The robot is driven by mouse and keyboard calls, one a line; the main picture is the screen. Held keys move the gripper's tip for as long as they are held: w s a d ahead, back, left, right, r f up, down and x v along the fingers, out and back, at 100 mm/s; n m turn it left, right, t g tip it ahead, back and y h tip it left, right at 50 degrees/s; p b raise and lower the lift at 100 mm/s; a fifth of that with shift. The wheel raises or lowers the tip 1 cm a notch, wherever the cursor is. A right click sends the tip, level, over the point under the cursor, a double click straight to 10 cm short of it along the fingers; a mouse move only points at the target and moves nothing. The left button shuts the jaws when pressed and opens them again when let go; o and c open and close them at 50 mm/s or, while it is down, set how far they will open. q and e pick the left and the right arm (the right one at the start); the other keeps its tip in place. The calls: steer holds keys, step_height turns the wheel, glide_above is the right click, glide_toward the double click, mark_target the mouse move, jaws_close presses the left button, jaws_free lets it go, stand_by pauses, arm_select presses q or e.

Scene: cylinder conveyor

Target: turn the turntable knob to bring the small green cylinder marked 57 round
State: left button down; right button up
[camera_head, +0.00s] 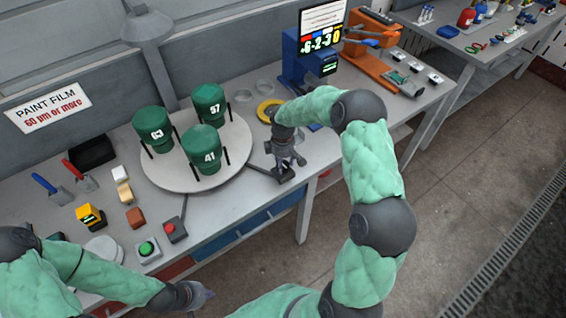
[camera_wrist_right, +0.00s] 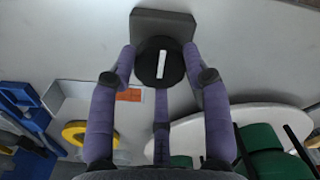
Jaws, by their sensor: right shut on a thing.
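The white turntable (camera_head: 160,178) carries three green cylinders held between black posts. The green cylinder marked 57 (camera_head: 208,102) is at the back right, 63 (camera_head: 153,128) at the left, and 41 (camera_head: 202,148) at the front. My right gripper (camera_head: 284,164) is at the turntable's right, over a dark base at the table edge. In the right wrist view its purple fingers are closed around the black round knob (camera_wrist_right: 160,70), whose white line points nearly straight up the picture. My left gripper (camera_head: 197,294) is low at the front, beyond the table edge; its fingers are unclear.
A green button (camera_head: 147,248) and a red button (camera_head: 175,231) stand in front of the turntable. A yellow ring (camera_head: 268,110) and a blue device (camera_head: 300,66) with a display are behind my right gripper. Brushes and small blocks lie at the left.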

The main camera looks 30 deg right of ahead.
mark_target(283, 164)
steer(key=shift+f, duration=0.1)
stand_by(0.7)
steer(key=o, duration=1.2)
steer(key=shift+c, duration=0.2)
step_height(283, 164, up, 12)
